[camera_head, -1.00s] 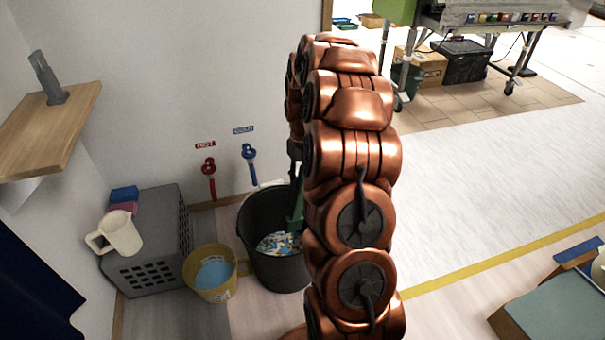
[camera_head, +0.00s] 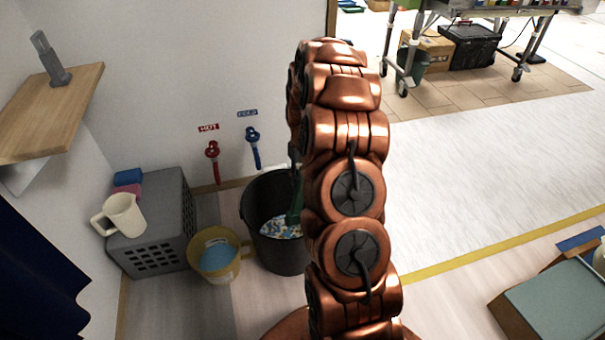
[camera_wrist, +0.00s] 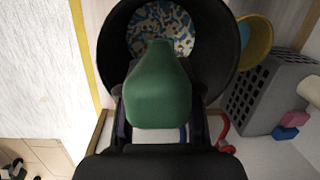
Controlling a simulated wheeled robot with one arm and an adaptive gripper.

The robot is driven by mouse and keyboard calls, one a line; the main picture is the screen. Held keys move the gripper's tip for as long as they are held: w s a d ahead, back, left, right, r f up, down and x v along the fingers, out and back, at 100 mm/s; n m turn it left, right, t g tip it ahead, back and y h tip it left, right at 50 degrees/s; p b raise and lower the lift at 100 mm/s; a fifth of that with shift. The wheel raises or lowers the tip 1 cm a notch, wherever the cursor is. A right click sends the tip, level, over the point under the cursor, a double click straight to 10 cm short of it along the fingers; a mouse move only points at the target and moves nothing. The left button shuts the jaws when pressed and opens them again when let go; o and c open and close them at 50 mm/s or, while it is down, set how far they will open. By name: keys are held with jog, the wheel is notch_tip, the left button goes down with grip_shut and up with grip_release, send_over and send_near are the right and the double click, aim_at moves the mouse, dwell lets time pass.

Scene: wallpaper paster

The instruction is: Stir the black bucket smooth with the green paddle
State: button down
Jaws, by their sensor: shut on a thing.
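The black bucket (camera_head: 283,253) stands on the floor by the wall, partly hidden behind my copper arm in the head view. Its contents are mottled blue, white and yellow, lumpy-looking in the wrist view. The green paddle (camera_head: 296,204) stands down into the bucket, and in the wrist view the paddle (camera_wrist: 159,95) points into the bucket (camera_wrist: 222,45) over the mottled contents. My gripper (camera_wrist: 160,130) is shut on the paddle, with its fingers at both sides. Whether the paddle's tip touches the contents I cannot tell.
A yellow bucket (camera_head: 215,256) with blue liquid stands left of the black one. A grey crate (camera_head: 160,250) beside it carries a cream jug (camera_head: 122,215) and sponges. Red (camera_head: 213,160) and blue (camera_head: 254,147) taps are on the wall.

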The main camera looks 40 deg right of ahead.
aim_at(293, 209)
jog(key=shift+w+a+f+b, duration=0.15)
jog(key=shift+w+f, duration=0.5)
jog(key=shift+f, duration=2.55)
jog(key=shift+w+f+b, duration=0.3)
jog(key=shift+w+f, duration=0.35)
jog(key=shift+f, duration=2.55)
jog(key=shift+w+a+f+b, duration=0.15)
jog(key=shift+w+f, duration=0.5)
jog(key=shift+f, duration=2.55)
